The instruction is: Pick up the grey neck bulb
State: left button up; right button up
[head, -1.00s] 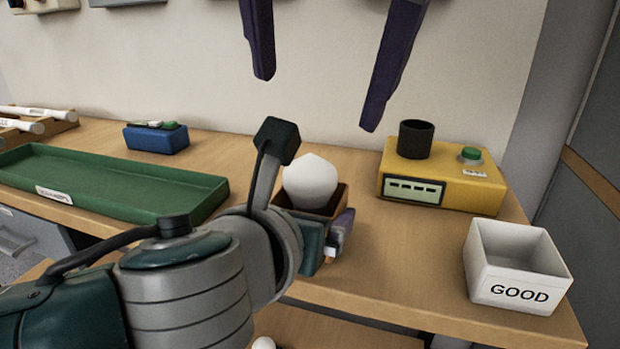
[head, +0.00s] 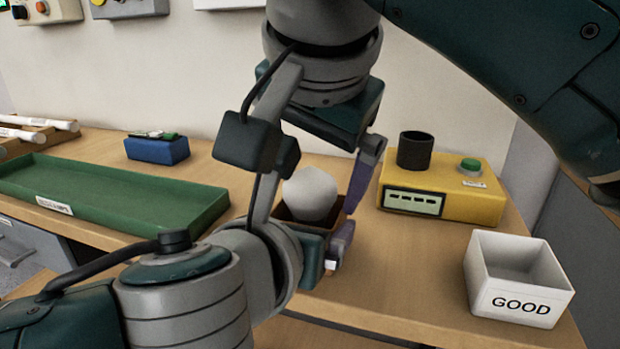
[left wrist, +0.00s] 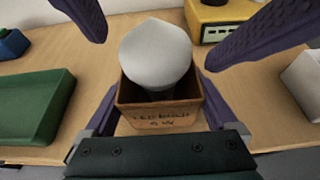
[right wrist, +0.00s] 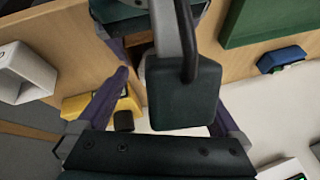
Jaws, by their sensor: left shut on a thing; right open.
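The pale grey-white neck bulb (head: 311,193) stands in a small brown box (head: 291,216), its rounded top above the rim. It also shows in the left wrist view (left wrist: 157,55), with its lower part inside the box. My left gripper (head: 322,238) is shut on the box, with a finger along each side. My right gripper (head: 315,188) is open above the box. In the left wrist view its two purple fingers stand apart on either side of the bulb, with gaps.
A yellow tester (head: 470,198) with a black socket cup (head: 415,150) and green button stands to the right. A white GOOD bin (head: 520,302) is at the front right. A green tray (head: 100,190) and a blue block (head: 157,149) are on the left.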

jog(key=shift+w+f, duration=0.2)
jog(key=shift+f, duration=0.15)
jog(key=shift+c, duration=0.2)
grip_shut()
dwell(0.4)
